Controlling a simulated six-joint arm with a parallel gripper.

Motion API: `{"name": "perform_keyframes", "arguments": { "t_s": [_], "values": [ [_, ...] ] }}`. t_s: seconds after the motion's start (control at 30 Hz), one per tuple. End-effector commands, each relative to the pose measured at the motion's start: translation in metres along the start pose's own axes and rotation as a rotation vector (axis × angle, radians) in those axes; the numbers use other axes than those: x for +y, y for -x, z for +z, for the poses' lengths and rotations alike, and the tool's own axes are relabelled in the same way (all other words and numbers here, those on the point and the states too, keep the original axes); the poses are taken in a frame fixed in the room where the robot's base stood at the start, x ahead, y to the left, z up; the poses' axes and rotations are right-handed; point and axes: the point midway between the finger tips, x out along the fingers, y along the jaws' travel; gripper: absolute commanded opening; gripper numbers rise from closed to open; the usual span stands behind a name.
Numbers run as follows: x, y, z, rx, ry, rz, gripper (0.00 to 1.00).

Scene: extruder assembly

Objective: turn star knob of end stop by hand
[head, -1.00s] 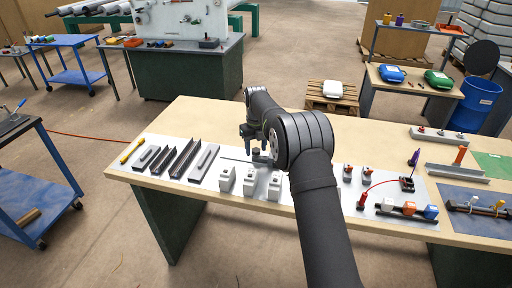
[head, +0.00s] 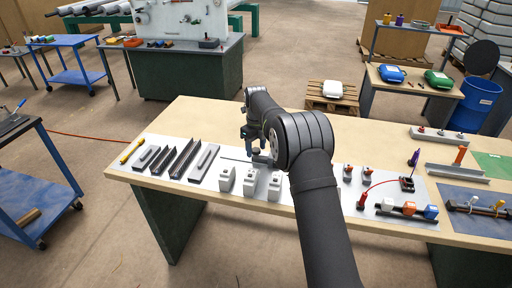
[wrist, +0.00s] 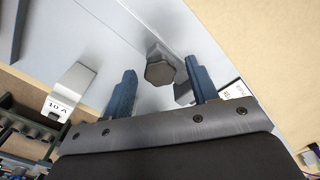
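A dark, many-sided knob (wrist: 160,68) shows near the middle of the wrist view, on a thin grey rod or rail over the light mat. I take it as the star knob of the end stop. My gripper (wrist: 160,67) is open, with one blue-grey finger on each side of the knob and visible gaps to it. I cannot tell the knob's depth relative to the fingertips. In the head view my gripper (head: 254,147) points down over the mat behind the white blocks, and my arm hides part of this area.
White-labelled blocks (head: 249,182) stand in front of my gripper. Dark channel profiles (head: 185,158) lie to the left. Small orange-topped parts (head: 367,173) and a red cable (head: 384,184) lie to the right. The wooden table (head: 205,113) is clear behind the mat.

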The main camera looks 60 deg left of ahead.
Motion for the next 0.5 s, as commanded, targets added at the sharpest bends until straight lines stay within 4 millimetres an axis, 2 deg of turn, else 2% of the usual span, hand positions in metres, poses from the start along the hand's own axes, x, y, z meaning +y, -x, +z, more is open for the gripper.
{"name": "perform_keyframes", "arguments": {
  "t_s": [0.27, 0.5],
  "values": [
    [0.000, 0.002, 0.000, -0.001, -0.002, 0.000, 0.53],
    [0.000, 0.024, 0.001, -0.002, -0.002, -0.002, 0.53]
  ]
}}
